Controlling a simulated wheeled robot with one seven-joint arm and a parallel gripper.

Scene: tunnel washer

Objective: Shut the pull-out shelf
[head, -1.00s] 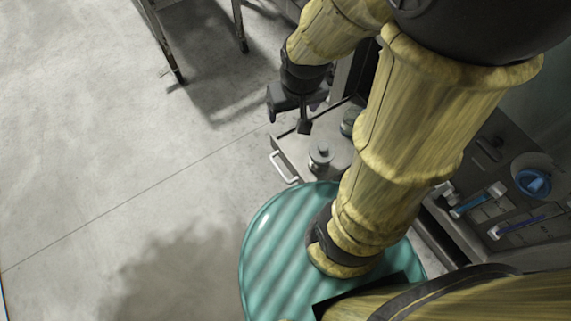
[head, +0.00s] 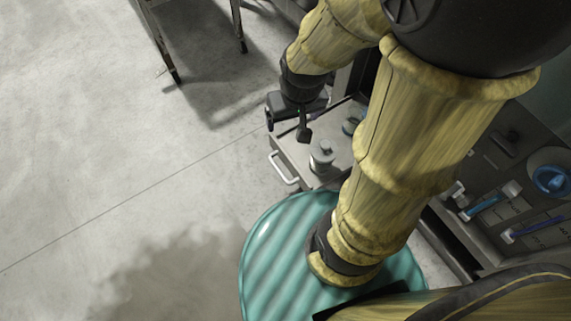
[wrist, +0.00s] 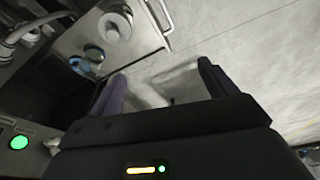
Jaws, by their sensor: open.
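The pull-out shelf (head: 290,151) is a grey metal shelf sticking out from the machine, with a light metal handle (head: 283,168) on its front edge. The shelf also shows in the wrist view (wrist: 148,30), with its handle (wrist: 160,14) at the top. A grey round-topped item (head: 321,158) and a bluish jar (head: 352,122) stand on it. My gripper (head: 289,127) is open and empty beside the far end of the shelf's front edge. In the wrist view its two fingers (wrist: 160,85) are spread, with floor between them. It appears apart from the handle.
The machine front with blue-handled items (head: 490,200) is at the right. A dark metal frame (head: 165,45) stands on the floor at the upper left. The concrete floor (head: 100,130) in front of the shelf is clear. A green button (wrist: 19,142) shows at the wrist view's left.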

